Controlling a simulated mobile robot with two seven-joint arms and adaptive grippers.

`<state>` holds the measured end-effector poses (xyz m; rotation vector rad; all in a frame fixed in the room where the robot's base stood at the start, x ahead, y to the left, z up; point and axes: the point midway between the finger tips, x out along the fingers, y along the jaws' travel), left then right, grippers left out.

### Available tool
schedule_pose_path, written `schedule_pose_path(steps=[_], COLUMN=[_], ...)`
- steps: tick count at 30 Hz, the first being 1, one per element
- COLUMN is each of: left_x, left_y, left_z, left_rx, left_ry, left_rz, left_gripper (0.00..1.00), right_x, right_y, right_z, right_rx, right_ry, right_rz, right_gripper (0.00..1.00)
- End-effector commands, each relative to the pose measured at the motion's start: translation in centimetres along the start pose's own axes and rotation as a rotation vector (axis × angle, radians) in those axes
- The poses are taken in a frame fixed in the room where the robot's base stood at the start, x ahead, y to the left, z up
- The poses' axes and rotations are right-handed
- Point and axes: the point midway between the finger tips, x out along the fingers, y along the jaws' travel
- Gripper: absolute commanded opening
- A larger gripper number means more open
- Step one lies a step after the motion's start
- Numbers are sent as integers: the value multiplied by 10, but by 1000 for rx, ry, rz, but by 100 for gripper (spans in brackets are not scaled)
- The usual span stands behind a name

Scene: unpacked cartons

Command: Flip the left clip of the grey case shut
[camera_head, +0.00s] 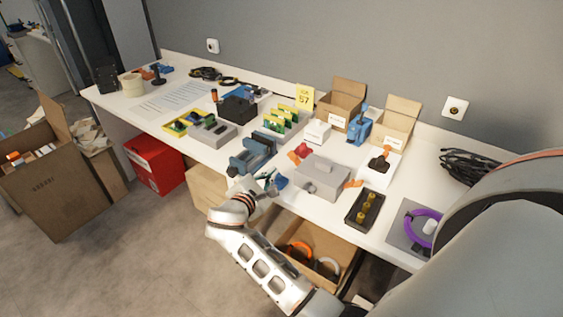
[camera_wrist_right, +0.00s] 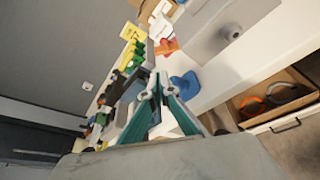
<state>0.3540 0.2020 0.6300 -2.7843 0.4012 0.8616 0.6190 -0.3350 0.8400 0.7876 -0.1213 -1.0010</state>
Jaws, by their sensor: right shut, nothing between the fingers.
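The grey case (camera_head: 322,177) lies on the white table, its lid appearing closed. An orange clip (camera_head: 353,183) sticks out at its right side. A red-orange part (camera_head: 300,152) is at its back left corner and may be the left clip; it also shows in the right wrist view (camera_wrist_right: 167,46). A blue piece (camera_head: 281,182) lies by the case's front left; I cannot tell if it belongs to the case. My right gripper (camera_head: 268,178) is shut and empty, left of the case near the table's front edge. Its teal fingers (camera_wrist_right: 160,90) meet at the tips. My left gripper is out of view.
A blue-grey device (camera_head: 252,155) stands left of the case. A black tray with yellow pieces (camera_head: 363,208) and a white box with an orange-black knob (camera_head: 380,168) stand to its right. An open carton with rings (camera_head: 318,255) is below the table edge.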

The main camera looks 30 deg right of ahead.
Motion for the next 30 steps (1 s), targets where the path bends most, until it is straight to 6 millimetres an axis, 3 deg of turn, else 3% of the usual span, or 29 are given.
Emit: schedule_pose_path(steps=[5, 18, 30], left_x=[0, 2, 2], left_y=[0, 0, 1], left_z=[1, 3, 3], left_rx=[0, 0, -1], left_ry=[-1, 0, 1], left_rz=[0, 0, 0], left_gripper=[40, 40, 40], right_x=[15, 86, 100], right_y=[0, 0, 0], right_z=[0, 0, 0], right_rx=[-1, -1, 1], right_ry=[-1, -2, 1], right_rz=[1, 1, 0], right_gripper=[0, 0, 0])
